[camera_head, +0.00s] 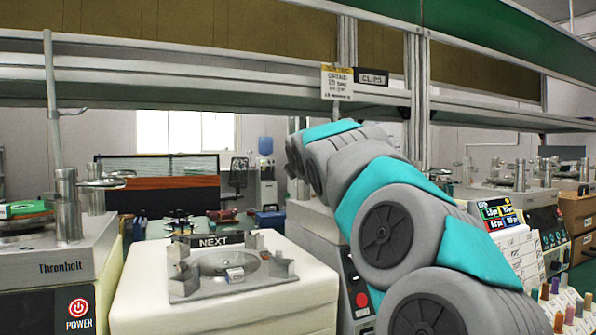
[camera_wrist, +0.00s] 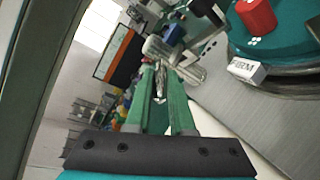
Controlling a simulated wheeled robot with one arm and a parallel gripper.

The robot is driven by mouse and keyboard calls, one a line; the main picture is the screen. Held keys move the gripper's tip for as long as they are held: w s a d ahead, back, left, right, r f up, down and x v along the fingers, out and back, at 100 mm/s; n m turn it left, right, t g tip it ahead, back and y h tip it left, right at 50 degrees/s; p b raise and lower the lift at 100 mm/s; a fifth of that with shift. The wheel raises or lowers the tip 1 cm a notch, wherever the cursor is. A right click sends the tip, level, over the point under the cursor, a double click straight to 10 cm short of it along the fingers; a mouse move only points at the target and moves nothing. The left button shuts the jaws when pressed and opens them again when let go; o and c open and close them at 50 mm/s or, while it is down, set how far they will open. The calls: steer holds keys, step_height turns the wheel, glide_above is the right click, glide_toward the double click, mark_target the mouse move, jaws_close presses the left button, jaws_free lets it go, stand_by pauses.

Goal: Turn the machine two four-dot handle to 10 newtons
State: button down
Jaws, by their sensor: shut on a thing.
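In the wrist view my gripper (camera_wrist: 161,70) has two long green fingers that come close together at their tips. They are shut on a small metal handle, mostly hidden between the tips. A shiny metal post (camera_wrist: 188,72) stands just right of the fingertips. I cannot read dots on the held part or any newton scale. White dots (camera_wrist: 253,41) show on a green disc (camera_wrist: 228,36), beside a red cylinder (camera_wrist: 257,16). In the head view my grey and teal arm reaches away, and its gripper end is hidden.
A white block marked FIRM (camera_wrist: 247,70) sits by the disc's rim. In the head view, a Thronholt machine (camera_head: 60,268) stands left and a white-topped unit with a NEXT sign (camera_head: 214,241) in the middle. A shelf rail (camera_head: 200,77) crosses above. Coloured pegs (camera_head: 560,295) stand lower right.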

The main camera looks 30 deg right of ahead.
steer(key=shift+f, duration=0.1)
steer(key=c, duration=0.8)
jaws_free()
steer(key=shift+b+v, duration=0.4)
steer(key=shift+v, duration=3.55)
